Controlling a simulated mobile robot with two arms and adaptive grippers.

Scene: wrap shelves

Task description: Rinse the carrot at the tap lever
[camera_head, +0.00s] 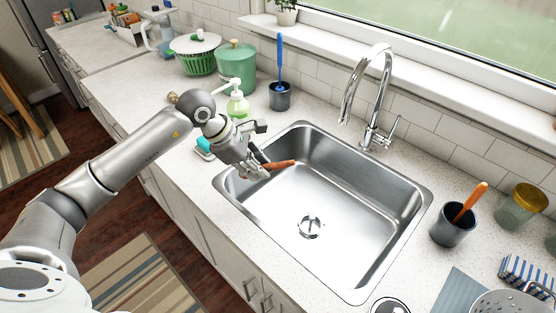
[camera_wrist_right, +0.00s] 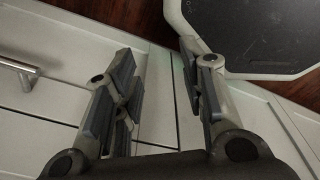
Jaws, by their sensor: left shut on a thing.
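The orange carrot (camera_head: 281,164) is held in my left gripper (camera_head: 262,168), over the left end of the steel sink (camera_head: 345,235). The gripper is shut on it, and the carrot's tip points right, into the basin. The chrome tap (camera_head: 366,80) stands behind the sink, with its spout to the right of the carrot and apart from it. The tap lever (camera_head: 392,131) is at the right side of the tap's base. No water shows under the spout. My right gripper (camera_wrist_right: 160,75) is open and empty in the right wrist view.
A soap bottle (camera_head: 237,103), a dark cup with a blue brush (camera_head: 280,95) and a teal sponge (camera_head: 204,146) stand near the left gripper. A dark cup (camera_head: 452,228) with an orange handle is right of the sink. Cabinet fronts (camera_wrist_right: 50,110) lie before the right gripper.

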